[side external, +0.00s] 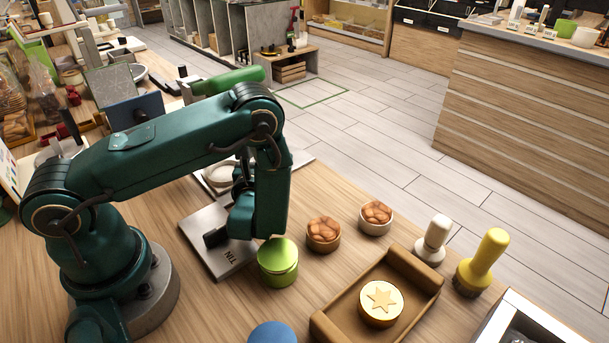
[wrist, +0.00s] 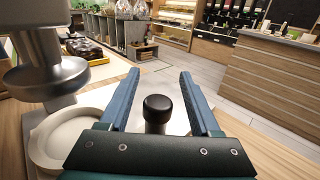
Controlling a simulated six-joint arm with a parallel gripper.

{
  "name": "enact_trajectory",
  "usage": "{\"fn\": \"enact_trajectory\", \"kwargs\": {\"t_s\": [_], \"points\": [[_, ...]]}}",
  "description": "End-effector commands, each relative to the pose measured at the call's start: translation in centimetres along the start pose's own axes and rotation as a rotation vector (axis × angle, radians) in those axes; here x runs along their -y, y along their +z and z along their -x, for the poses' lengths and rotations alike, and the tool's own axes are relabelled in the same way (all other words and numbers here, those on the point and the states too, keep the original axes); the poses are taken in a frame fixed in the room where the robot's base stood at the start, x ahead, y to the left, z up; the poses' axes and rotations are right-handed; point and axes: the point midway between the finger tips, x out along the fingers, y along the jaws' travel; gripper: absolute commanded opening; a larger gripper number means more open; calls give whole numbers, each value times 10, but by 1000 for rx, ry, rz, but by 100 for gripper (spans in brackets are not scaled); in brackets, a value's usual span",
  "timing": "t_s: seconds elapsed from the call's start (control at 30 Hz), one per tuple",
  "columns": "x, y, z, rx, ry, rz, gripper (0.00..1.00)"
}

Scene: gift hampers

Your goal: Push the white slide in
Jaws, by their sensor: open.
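My gripper (wrist: 160,76) is open, with its two blue fingers apart in the wrist view. A black knob (wrist: 158,108) on a short post shows in the gap between them, and I cannot tell whether either finger touches it. A pale plate (wrist: 172,124) lies behind the knob. A white round dish (wrist: 72,142) lies to the left, under a metal press head (wrist: 45,75). In the side external view, the white dish (side external: 215,178) is partly hidden behind my arm. A grey plate marked TIN (side external: 228,258) lies beneath my gripper. I cannot tell which part is the slide.
A green tin (side external: 278,262) stands close to my gripper. Two bowls of brown pieces (side external: 323,234) (side external: 376,217) are to its right. A brown tray (side external: 417,272) holds a round star-topped piece (side external: 381,301). White (side external: 433,240) and yellow (side external: 484,262) handled stamps stand farther right.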

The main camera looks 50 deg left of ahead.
Motion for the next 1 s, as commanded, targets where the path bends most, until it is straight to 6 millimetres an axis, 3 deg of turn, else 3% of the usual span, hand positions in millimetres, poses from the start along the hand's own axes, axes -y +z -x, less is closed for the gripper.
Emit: {"fn": "enact_trajectory", "kwargs": {"t_s": [0.8,1.0], "points": [[70,2,-70,5,-1,4,64],[72,1,-44,1,-8,-2,64]]}}
